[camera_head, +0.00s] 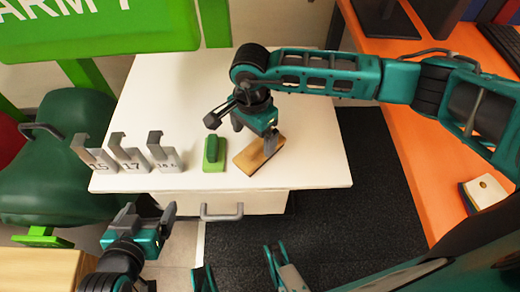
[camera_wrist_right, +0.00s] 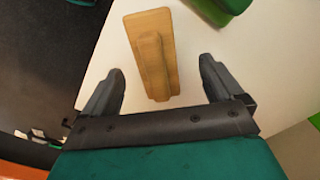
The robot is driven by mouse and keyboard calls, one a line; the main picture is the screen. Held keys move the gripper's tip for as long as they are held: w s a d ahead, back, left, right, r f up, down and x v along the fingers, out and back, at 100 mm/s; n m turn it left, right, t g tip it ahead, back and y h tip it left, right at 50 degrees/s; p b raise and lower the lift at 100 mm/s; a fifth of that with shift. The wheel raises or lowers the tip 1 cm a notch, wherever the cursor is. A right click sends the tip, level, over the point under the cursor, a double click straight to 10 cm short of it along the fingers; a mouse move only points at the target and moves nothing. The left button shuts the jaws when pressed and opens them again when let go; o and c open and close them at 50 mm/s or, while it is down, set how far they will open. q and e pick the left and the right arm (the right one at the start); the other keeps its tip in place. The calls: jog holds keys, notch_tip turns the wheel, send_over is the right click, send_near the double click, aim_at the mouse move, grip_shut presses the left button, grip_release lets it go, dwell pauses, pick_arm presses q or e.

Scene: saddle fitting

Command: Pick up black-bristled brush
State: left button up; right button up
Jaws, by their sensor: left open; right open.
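A light-wood brush (camera_head: 250,163) with a raised grip bar lies on the white table, right of a green brush (camera_head: 214,153). No bristles show on either one, so I cannot tell their bristle colour. My right gripper (camera_head: 255,132) is open just above the wooden brush. In the right wrist view the wooden brush (camera_wrist_right: 152,50) lies between and beyond the open fingers (camera_wrist_right: 162,72), with gaps on both sides. My left gripper (camera_head: 149,211) is open and empty in front of the table's left front edge.
Several grey metal brackets with numbers (camera_head: 131,160) stand at the white table's (camera_head: 175,90) left. A drawer handle (camera_head: 221,213) juts from its front. A green saddle (camera_head: 75,150) is at left. An orange desk (camera_head: 400,125) at right holds a small block-like item (camera_head: 484,192).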

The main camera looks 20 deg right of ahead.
aim_at(256, 145)
jog(key=shift+s+f, duration=0.15)
jog(key=shift+f, duration=0.8)
jog(key=f, duration=0.2)
jog(key=f+b, duration=0.1)
jog(key=f, duration=0.1)
jog(key=shift+s+d+f, duration=0.1)
jog(key=shift+s, duration=0.1)
jog(key=shift+c, duration=0.4)
jog(key=c, duration=1.2)
jog(key=shift+c, duration=0.2)
